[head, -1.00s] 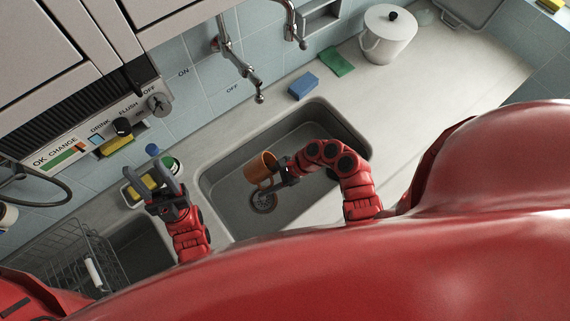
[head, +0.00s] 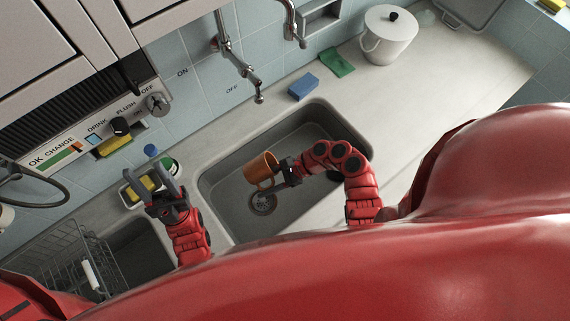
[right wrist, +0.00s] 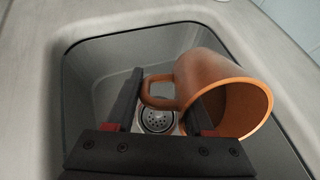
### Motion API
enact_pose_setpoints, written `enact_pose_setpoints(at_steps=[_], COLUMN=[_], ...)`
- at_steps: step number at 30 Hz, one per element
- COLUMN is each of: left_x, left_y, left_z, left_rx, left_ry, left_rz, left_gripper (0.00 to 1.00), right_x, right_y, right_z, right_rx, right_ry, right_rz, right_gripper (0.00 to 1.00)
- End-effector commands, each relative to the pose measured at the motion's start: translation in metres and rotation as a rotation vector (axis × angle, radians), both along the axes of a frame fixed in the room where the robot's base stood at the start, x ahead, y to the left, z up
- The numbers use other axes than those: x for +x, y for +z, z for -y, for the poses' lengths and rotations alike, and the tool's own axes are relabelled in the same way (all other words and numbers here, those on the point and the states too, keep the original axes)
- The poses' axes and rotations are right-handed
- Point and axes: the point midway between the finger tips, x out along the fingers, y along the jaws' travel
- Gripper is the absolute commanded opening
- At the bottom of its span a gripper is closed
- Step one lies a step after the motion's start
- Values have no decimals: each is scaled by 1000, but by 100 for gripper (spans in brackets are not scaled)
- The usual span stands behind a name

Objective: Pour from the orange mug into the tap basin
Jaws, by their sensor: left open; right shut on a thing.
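The orange mug (head: 259,168) is held by its handle in my right gripper (head: 284,177), over the tap basin (head: 222,205). In the right wrist view the mug (right wrist: 208,75) is tipped on its side. Its open mouth faces right and toward the camera, and its handle lies between the fingers of my right gripper (right wrist: 165,105). The basin (right wrist: 95,60) is below, with its round drain (right wrist: 157,120) behind the mug and fingers. I cannot see any liquid. My left gripper (head: 164,183) is open and empty, left of the basin.
A tap (head: 258,97) hangs over the basin's back edge. A blue sponge (head: 303,87), a green cloth (head: 338,63) and a white lidded pot (head: 388,38) stand on the counter behind. A tray with a yellow sponge (head: 143,187) lies near my left gripper. A wire rack (head: 70,258) is at left.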

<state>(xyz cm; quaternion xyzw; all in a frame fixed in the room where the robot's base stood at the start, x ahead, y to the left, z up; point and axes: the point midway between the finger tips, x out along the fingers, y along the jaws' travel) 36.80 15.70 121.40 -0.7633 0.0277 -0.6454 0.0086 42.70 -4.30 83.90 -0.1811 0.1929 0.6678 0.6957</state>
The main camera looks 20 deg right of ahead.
Motion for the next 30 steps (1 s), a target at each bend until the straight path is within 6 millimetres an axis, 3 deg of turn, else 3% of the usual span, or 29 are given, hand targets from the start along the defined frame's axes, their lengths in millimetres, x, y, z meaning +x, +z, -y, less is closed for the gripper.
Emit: enact_pose_setpoints(at_steps=[30], left_x=[0], left_y=[2], left_z=[0], left_rx=[0], left_ry=[0], left_rz=[0], left_gripper=[50], right_x=[0], right_y=[9], right_z=[1], right_rx=[139], right_ry=[-1], right_rz=[4], right_gripper=[0])
